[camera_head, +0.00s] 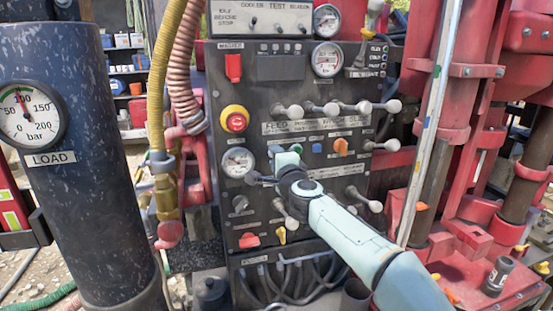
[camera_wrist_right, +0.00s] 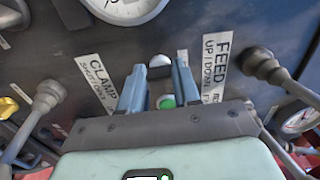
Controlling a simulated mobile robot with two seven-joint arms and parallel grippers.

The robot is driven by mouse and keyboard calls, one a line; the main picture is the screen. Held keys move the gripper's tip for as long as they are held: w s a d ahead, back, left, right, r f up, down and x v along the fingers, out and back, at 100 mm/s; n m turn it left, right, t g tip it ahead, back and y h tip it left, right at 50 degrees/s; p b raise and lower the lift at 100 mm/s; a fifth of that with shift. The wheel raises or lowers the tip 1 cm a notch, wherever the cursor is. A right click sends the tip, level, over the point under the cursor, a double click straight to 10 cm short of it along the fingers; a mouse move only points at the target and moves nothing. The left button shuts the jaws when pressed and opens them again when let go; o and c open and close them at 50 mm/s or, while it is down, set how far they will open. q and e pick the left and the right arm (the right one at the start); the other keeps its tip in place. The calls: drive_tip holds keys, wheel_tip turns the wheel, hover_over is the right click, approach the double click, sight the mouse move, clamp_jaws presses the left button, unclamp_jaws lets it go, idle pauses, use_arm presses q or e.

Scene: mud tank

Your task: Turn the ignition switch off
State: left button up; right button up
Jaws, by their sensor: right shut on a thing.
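The control panel (camera_head: 262,92) stands upright ahead. My right gripper (camera_head: 273,153) reaches it from the lower right, beside a round gauge. In the right wrist view its two blue-grey fingers (camera_wrist_right: 160,75) stand on either side of a small silver knob (camera_wrist_right: 160,66) on the panel. They are shut on that knob, which appears to be the ignition switch; I read no label for it. A green button (camera_wrist_right: 166,101) shows between the fingers, nearer the palm. In the head view the gripper and wrist hide the knob. My left gripper is not in view.
Several lever handles (camera_head: 322,108) stick out of the panel near the arm. A yellow-and-red stop button (camera_head: 235,118) and a red switch (camera_head: 233,67) are on its left side. A dark cylinder (camera_head: 100,190) with a load gauge stands left. Red machinery (camera_head: 460,130) stands right.

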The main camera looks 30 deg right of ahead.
drive_tip(key=shift+r, duration=0.15)
drive_tip(key=o, duration=1)
drive_tip(key=shift+o, duration=0.2)
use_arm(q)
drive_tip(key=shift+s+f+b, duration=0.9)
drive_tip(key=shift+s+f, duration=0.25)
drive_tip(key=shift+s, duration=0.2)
use_arm(e)
drive_tip(key=v, duration=1.3)
drive_tip(key=shift+s+a, duration=0.15)
